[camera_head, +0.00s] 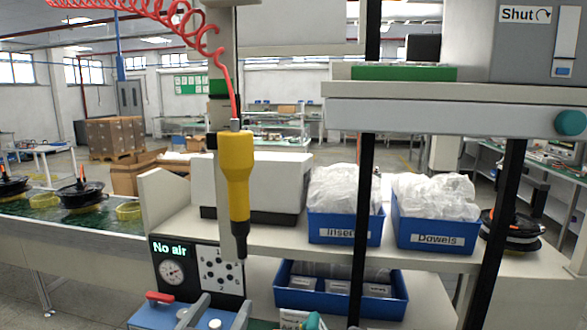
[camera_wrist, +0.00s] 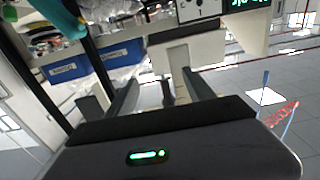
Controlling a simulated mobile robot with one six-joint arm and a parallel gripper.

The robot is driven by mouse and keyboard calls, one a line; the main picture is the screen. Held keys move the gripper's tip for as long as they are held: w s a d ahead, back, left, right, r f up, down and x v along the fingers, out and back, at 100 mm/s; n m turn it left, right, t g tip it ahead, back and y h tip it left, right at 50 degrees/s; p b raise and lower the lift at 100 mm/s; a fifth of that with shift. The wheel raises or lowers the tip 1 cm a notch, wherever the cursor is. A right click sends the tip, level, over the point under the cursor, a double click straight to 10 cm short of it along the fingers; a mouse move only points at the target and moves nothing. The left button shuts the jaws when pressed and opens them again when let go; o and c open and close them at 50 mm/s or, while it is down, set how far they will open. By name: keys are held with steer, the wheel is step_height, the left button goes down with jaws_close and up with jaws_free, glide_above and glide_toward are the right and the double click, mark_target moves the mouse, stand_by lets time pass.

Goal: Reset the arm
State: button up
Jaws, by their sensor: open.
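My gripper (camera_wrist: 160,82) shows in the wrist view with its two dark fingers spread apart. Nothing is held between them. The wrist picture is turned over, with the workstation in its upper part and the grey floor at right. The dark gripper body (camera_wrist: 160,145) with a green light fills the bottom of that view.
A yellow screwdriver (camera_head: 237,175) hangs on a red coiled hose before the bench. Blue bins of inserts (camera_head: 345,230) and dowels (camera_head: 435,236) stand on the shelf, with another blue bin (camera_head: 340,303) below. A "No air" panel (camera_head: 172,265), black posts (camera_head: 362,200) and a conveyor (camera_head: 70,235) are around it.

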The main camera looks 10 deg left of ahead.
steer(key=w+d+r+m+g+y, duration=0.1)
steer(key=d+r+g+y, duration=0.15)
steer(key=d, duration=0.35)
steer(key=w+d+r+g+y, duration=0.1)
steer(key=w+d+g+y, duration=0.15)
steer(key=d, duration=0.35)
steer(key=s+d+f+m+g+h, duration=0.1)
steer(key=s+d+f+g, duration=0.2)
steer(key=s, duration=0.8)
steer(key=s+d+f+m+g, duration=0.1)
steer(key=s+d+f+g, duration=0.3)
steer(key=s+d+f, duration=0.3)
steer(key=s+d, duration=0.3)
steer(key=d, duration=0.2)
steer(key=shift+s+d+m+h, duration=0.3)
steer(key=shift+s+h, duration=0.1)
steer(key=shift+c, duration=0.4)
